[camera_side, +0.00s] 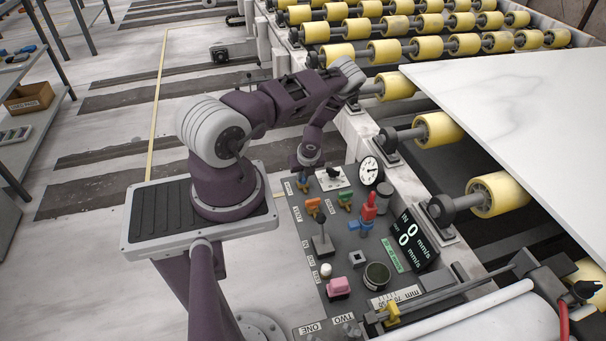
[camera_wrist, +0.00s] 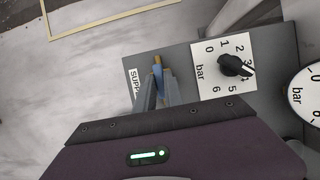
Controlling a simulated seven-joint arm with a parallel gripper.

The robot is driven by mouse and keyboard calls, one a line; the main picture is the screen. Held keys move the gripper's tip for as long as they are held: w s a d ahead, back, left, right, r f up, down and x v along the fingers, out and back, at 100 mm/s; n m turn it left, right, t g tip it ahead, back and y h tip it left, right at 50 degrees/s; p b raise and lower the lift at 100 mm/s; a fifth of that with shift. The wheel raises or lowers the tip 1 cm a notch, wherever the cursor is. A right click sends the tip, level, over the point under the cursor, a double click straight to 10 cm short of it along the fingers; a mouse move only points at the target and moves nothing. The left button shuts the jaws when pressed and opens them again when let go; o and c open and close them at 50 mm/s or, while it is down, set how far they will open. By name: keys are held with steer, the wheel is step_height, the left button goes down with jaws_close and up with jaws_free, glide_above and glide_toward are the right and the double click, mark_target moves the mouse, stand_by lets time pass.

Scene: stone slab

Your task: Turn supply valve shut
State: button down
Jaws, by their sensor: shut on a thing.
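The supply valve (camera_wrist: 157,61) is a small fitting with a brass-coloured end, next to a white label (camera_wrist: 135,84) that reads "SUPP…" in the wrist view. My gripper (camera_wrist: 159,88) is shut on its handle, and the fingers hide most of it. In the side view my gripper (camera_side: 307,165) points down at the far left corner of the grey control panel (camera_side: 298,232), and an orange-brown bit of the valve (camera_side: 303,187) shows just below it. The handle's exact angle is hard to tell.
A white dial plate with a black knob (camera_wrist: 234,66) sits right of the valve, with a round gauge (camera_side: 370,171) beyond. Orange (camera_side: 313,205) and green (camera_side: 345,198) valves and a red-and-blue fitting (camera_side: 368,208) stand close by. Yellow rollers (camera_side: 438,129) and a stone slab (camera_side: 520,95) lie to the right.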

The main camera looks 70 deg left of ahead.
steer(key=shift+n, duration=0.3)
steer(key=n, duration=0.2)
steer(key=n+g, duration=0.1)
steer(key=shift+w+n+g, duration=0.15)
steer(key=shift+n+g, duration=0.15)
steer(key=shift+n, duration=0.1)
steer(key=n, duration=0.2)
steer(key=n+g+h, duration=0.1)
steer(key=n, duration=0.1)
steer(key=shift+w+a+n+g, duration=0.1)
steer(key=shift+n+g, duration=0.2)
steer(key=n, duration=0.2)
steer(key=n+h, duration=0.1)
steer(key=n, duration=0.1)
steer(key=shift+a+n+g+h, duration=0.1)
steer(key=shift+n+g+h, duration=0.2)
steer(key=shift+g, duration=0.1)
steer(key=shift+n+g+h, duration=0.3)
steer(key=shift+n+h, duration=0.6)
steer(key=shift+n, duration=1.2)
steer(key=shift+a, duration=0.1)
steer(key=c, duration=1.4)
jaws_free()
steer(key=shift+c, duration=0.2)
